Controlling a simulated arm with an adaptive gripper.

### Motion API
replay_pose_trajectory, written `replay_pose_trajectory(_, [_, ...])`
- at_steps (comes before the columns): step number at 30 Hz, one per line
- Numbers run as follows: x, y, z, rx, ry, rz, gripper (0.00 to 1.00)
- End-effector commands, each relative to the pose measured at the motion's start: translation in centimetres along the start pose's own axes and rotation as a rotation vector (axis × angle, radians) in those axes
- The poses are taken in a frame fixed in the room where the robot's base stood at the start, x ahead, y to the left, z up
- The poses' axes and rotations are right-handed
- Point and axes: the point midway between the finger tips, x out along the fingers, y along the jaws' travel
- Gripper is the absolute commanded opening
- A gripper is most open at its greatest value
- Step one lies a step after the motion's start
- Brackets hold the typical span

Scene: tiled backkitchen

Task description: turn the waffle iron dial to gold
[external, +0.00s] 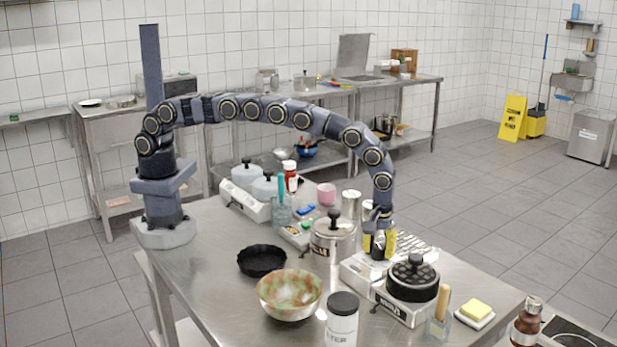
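The waffle iron (412,283) stands near the right part of the steel table, with a round black patterned lid, a knob on top and a pale base (362,274). My gripper (379,248) points down just behind and left of the lid, over or beside the back of the base. Its fingers look dark with yellow parts. At this size I cannot tell whether they are open or shut, or whether they touch anything. The dial and its gold mark cannot be made out; the gripper may cover them.
A lidded steel pot (332,240) stands close left of my gripper. A patterned bowl (290,297), a black fluted pan (262,261) and a black-capped jar (342,322) are on the table (222,290). Right of the iron are a glass holder (438,328) and a yellow sponge (476,310).

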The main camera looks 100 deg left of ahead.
Motion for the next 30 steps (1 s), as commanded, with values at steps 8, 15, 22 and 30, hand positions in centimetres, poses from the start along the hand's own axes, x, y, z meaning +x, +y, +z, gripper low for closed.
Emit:
replay_pose_trajectory(8, [0.12,-0.05,-0.01,0.011,0.000,-0.002,0.00])
replay_pose_trajectory(15, [0.16,-0.05,-0.03,0.099,0.000,-0.002,0.00])
replay_pose_trajectory(22, [0.20,-0.06,-0.06,0.279,-0.001,-0.002,0.00])
replay_pose_trajectory(30, [0.23,-0.06,-0.03,0.537,-0.001,-0.003,0.00])
